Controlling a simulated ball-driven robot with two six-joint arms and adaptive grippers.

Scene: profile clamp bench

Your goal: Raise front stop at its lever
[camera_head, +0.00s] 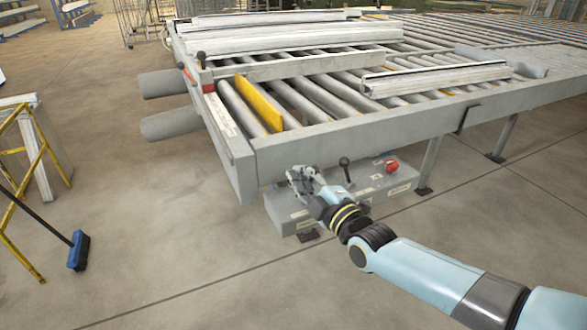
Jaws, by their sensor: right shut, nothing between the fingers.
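A grey control box (398,182) sits low under the front edge of the roller bench. On it stands a lever with a black knob (344,161). My right gripper (301,177) is over the left part of the box, left of this lever and apart from its knob. It is shut and empty. It hides part of the box top, so I cannot tell whether another lever is behind it. A yellow plate (258,104), perhaps the front stop, stands among the rollers near the bench's left end. My left gripper is not in view.
The bench's front rail (350,133) runs just above and behind my right gripper. A red knob (391,166) is on the box's right. White profiles (435,79) lie on the rollers. A blue broom (78,250) and yellow frame stand at left; the floor between is clear.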

